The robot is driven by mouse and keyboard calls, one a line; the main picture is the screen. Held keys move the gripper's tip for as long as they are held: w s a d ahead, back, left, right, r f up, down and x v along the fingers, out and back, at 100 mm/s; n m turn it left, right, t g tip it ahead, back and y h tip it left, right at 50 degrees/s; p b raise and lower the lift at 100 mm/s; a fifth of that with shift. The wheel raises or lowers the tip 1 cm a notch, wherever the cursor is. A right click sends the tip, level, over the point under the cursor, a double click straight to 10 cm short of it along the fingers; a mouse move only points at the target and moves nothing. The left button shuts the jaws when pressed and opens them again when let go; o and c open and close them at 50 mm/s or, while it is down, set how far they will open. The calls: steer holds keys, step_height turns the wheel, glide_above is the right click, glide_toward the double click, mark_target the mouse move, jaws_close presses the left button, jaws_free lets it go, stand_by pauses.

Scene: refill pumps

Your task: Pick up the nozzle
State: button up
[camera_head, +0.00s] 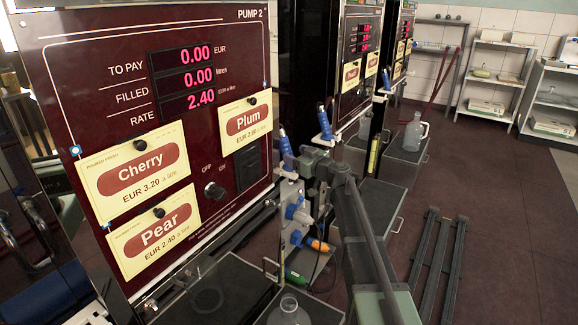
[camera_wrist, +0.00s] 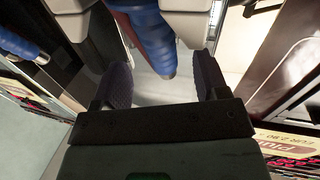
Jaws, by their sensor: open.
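In the wrist view a blue nozzle (camera_wrist: 152,38) lies ahead of my open gripper (camera_wrist: 162,64), its lower end between the two dark fingers with gaps on both sides. A second blue nozzle (camera_wrist: 18,42) is at the left edge, outside the fingers. In the head view a blue nozzle (camera_head: 286,146) stands at the right edge of the pump 2 panel, close to my gripper (camera_head: 306,165). I cannot tell which of these the wrist view shows between the fingers.
The pump 2 panel (camera_head: 150,140) fills the left, with Cherry, Pear and Plum labels and a switch knob (camera_head: 214,191). A clear jug (camera_head: 414,132) stands behind.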

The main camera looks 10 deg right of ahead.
mark_target(290, 151)
steer(key=x, duration=0.5)
steer(key=shift+w+a+r, duration=0.1)
steer(key=shift+w+a, duration=0.05)
steer(key=shift+w, duration=0.1)
steer(key=shift+s, duration=0.1)
steer(key=c, duration=1.1)
